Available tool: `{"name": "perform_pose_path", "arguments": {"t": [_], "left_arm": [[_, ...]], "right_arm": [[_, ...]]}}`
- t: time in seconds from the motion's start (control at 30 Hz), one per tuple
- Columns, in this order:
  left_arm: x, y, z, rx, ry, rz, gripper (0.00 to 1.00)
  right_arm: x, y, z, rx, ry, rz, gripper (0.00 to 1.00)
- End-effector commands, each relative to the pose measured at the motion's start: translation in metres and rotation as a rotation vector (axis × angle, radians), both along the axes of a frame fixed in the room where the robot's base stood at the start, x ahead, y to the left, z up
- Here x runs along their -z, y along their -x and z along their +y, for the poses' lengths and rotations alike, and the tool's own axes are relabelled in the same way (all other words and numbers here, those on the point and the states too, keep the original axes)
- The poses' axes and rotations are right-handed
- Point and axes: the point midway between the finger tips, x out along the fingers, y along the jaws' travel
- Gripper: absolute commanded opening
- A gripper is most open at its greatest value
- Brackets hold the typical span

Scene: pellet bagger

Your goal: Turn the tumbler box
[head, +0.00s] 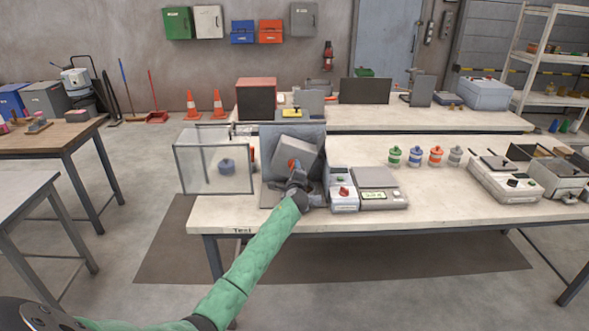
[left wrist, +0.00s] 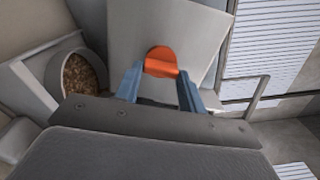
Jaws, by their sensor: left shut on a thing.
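The tumbler box (head: 308,152) is a grey box tilted in front of a dark grey upright panel (head: 277,134) on the workbench. An orange-red knob (head: 292,164) is on its near face. In the left wrist view the box's pale grey face (left wrist: 196,35) fills the upper middle, with the orange knob (left wrist: 161,62) on it. My left gripper (head: 295,172) reaches the box from the front. Its two blue fingers (left wrist: 160,80) are on either side of the knob, shut on it. My right gripper is in neither view.
A clear-walled case (head: 213,170) stands left of the tumbler. A control box with a red button (head: 343,194) and a scale (head: 380,190) stand to its right. A round container of brown pellets (left wrist: 80,75) shows in the wrist view.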

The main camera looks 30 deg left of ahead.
Motion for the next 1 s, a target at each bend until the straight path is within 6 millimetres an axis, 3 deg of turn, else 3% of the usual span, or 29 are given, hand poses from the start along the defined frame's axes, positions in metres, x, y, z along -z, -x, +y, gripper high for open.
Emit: {"name": "perform_pose_path", "arguments": {"t": [0.53, 1.0], "left_arm": [[0.002, 0.001, 0.0, 0.0, -0.259, 0.161, 0.0], [0.003, 0.001, 0.0, 0.001, -0.286, 0.178, 0.0]], "right_arm": [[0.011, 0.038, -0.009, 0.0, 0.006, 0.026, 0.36], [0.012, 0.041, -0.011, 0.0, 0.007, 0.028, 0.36]]}}
